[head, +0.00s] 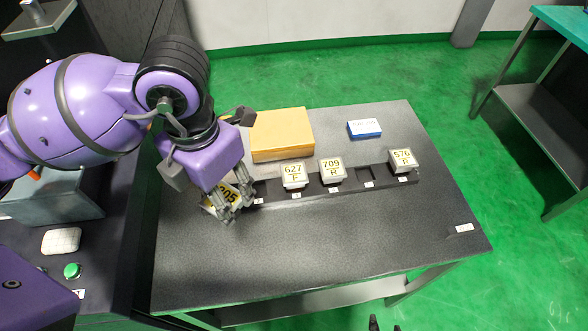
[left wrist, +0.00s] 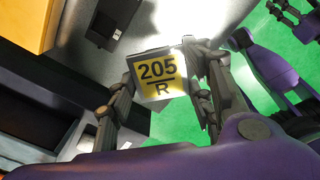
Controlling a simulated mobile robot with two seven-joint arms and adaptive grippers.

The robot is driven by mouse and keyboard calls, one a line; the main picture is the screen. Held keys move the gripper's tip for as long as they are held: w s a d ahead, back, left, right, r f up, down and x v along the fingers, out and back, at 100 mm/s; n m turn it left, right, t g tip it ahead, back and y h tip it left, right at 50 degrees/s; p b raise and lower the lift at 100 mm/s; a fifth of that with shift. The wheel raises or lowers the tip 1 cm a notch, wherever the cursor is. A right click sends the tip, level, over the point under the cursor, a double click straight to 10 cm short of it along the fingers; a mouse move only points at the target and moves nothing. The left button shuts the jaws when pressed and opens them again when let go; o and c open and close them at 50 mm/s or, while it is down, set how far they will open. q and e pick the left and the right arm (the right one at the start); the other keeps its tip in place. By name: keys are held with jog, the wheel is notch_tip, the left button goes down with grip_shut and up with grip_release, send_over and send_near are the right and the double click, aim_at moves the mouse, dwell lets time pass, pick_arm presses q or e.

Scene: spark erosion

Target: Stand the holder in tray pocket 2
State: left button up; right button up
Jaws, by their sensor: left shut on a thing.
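My left gripper (head: 232,207) is shut on a pale holder with a yellow label reading 205 R (head: 222,197). In the left wrist view the holder (left wrist: 159,75) sits between the two fingers, its label facing the camera. It is at the left end of the dark pocket tray (head: 385,181), seemingly above the table and apart from the tray. Holders 627 (head: 293,175), 709 R (head: 332,170) and 576 (head: 403,161) stand in the tray. An empty pocket shows between 709 and 576. The leftmost pocket is partly hidden by my gripper. Pocket numbers are too small to read. My right gripper's fingertips (head: 385,325) show apart at the bottom edge.
An orange box (head: 282,133) and a small blue-and-white box (head: 364,129) lie behind the tray on the dark table (head: 340,245). The table's front is clear apart from a small white label (head: 464,228). A console with a green button (head: 72,271) stands at left.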

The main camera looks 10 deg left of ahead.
pick_arm(q)
jog(key=n, duration=0.4)
jog(key=shift+s+r, duration=0.1)
jog(key=shift+s, duration=0.05)
jog(key=n, duration=0.4)
jog(key=shift+a+r, duration=0.1)
jog(key=shift+n, duration=0.3)
jog(key=shift+w+d+f, duration=0.35)
jog(key=shift+w+f, duration=1.8)
jog(key=shift+w, duration=0.1)
jog(key=shift+w+d+f, duration=0.3)
jog(key=shift+w+f, duration=1.85)
jog(key=shift+w, duration=0.15)
jog(key=shift+w+d+f, duration=0.35)
jog(key=shift+w+f, duration=1.8)
jog(key=shift+w, duration=0.1)
jog(key=shift+f+b, duration=0.1)
jog(key=shift+b, duration=0.2)
jog(key=shift+f, duration=0.15)
jog(key=o, duration=1.4)
